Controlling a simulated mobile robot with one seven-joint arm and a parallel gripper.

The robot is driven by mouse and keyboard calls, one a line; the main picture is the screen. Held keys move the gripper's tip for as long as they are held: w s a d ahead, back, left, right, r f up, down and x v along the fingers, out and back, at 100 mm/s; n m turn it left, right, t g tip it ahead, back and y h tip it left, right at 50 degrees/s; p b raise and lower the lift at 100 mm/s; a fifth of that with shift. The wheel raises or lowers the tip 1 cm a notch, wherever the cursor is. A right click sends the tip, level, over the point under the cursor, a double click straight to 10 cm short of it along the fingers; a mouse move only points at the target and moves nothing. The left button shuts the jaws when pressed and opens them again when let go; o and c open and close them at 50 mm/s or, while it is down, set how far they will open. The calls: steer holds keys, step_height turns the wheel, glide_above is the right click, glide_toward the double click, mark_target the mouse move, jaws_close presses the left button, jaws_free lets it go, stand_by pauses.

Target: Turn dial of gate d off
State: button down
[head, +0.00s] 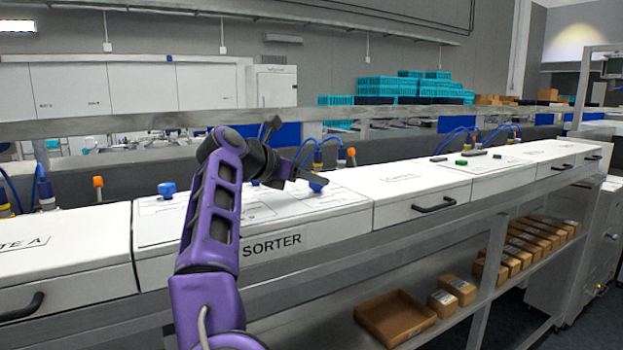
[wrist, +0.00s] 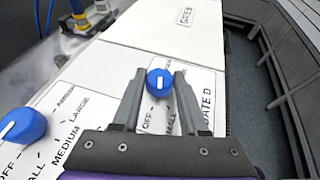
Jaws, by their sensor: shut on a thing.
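The blue dial of gate D (wrist: 160,82) sits on a white panel with "GATE D" printed beside it in the wrist view. Its white pointer mark runs nearly straight up the picture. My gripper (wrist: 159,76) has a finger on each side of the dial and is shut on it. In the head view the dial (head: 317,185) shows at my gripper (head: 308,180), over the white sorter top.
Blue cables and fittings (head: 318,155) stand behind the sorter. A drawer handle (head: 434,204) juts from the front.

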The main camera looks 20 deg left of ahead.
steer(key=shift+f, duration=0.15)
steer(key=shift+c, duration=2.2)
jaws_free()
steer(key=v, duration=1.7)
steer(key=shift+r, duration=0.25)
